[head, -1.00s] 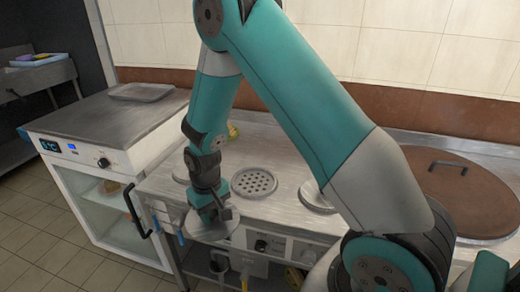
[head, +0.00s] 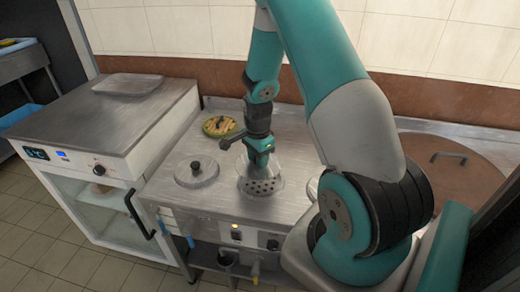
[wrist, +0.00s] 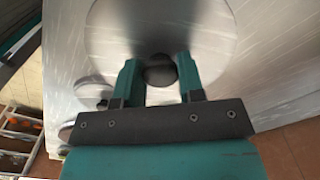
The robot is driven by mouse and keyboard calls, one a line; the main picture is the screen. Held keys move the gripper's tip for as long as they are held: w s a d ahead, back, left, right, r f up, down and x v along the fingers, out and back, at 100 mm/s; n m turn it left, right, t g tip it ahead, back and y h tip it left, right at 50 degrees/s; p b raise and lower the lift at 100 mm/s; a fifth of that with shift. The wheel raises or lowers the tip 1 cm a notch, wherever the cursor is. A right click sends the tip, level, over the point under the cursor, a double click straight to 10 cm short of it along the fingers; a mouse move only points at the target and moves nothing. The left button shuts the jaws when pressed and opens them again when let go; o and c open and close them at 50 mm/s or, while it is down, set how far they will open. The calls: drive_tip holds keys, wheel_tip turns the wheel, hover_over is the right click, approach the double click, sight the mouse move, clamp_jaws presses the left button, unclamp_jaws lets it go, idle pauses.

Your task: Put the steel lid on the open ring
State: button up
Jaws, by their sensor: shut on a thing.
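My gripper (head: 261,152) is shut on the dark round knob (wrist: 160,72) of the steel lid (wrist: 115,35), a plain grey disc filling the upper middle of the wrist view. In the head view my gripper is over the open ring (head: 262,187), a round plate with several dark holes in the steel counter. The ring's holes show just below my gripper. The held lid's outline is hard to make out there, so I cannot tell whether it touches the ring.
Another lid (head: 197,170) with a black knob sits on the counter to the left. A round green-rimmed dish (head: 219,126) stands behind. A large brown lid (head: 450,175) is at right. A white cabinet (head: 100,135) carrying a tray (head: 128,84) stands at left.

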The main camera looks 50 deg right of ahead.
sight(261, 172)
drive_tip(key=shift+s+d+r+m, duration=0.1)
drive_tip(key=shift+s+d+m, duration=0.15)
drive_tip(key=shift+d+m, duration=0.15)
drive_tip(key=shift+d, duration=0.1)
wheel_tip(261, 172, down, 6)
drive_tip(key=b, duration=0.4)
drive_tip(key=shift+b, duration=0.4)
drive_tip(key=shift+f, duration=0.45)
idle(1.0)
drive_tip(key=o, duration=0.7)
drive_tip(key=shift+r, duration=0.1)
wheel_tip(261, 172, up, 11)
drive_tip(key=p, duration=0.9)
